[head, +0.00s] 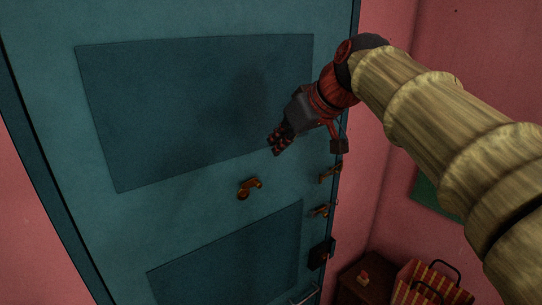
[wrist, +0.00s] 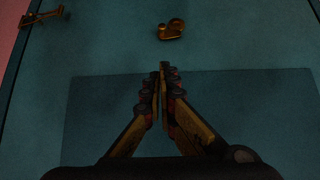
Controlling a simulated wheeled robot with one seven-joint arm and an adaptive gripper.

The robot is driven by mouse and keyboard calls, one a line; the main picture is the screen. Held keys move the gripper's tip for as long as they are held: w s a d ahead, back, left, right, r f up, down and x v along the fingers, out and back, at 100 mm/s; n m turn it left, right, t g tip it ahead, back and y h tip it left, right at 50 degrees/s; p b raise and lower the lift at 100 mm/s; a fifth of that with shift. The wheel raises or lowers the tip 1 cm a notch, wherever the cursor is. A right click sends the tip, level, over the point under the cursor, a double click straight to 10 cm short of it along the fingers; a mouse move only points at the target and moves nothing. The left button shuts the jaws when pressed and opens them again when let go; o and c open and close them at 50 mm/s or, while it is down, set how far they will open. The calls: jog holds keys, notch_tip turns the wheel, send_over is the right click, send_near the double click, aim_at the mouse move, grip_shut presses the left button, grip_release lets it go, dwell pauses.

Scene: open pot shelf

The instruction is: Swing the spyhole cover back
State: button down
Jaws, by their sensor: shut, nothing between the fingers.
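The spyhole cover (head: 250,187) is a small brass piece on the teal door (head: 60,95), between its two darker panels. In the wrist view the brass cover (wrist: 171,29) is at the top middle, with a round end at its upper right and a lobe at its lower left. Whether it covers the spyhole I cannot tell. My gripper (head: 275,148) is shut and empty, in front of the lower right of the upper panel, above and to the right of the cover in the head view. In the wrist view my gripper (wrist: 164,66) points toward the cover, with a gap between them.
Brass latches (head: 323,210) and a dark lock box (head: 321,253) line the door's right edge. A brass latch (wrist: 40,19) shows at top left in the wrist view. A striped bag (head: 430,285) and small brown cabinet (head: 364,280) stand at lower right. Pink walls flank the door.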

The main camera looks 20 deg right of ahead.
jog(key=p, duration=0.1)
send_over(252, 186)
jog(key=s+d, duration=0.2)
notch_tip(252, 186, down, 7)
jog(key=shift+s+d, duration=0.1)
jog(key=shift+d, duration=0.05)
notch_tip(252, 186, down, 2)
jog(key=shift+f, duration=0.1)
jog(key=shift+s+f+p, duration=0.15)
jog(key=shift+f+p, duration=0.15)
jog(key=shift+f, duration=0.35)
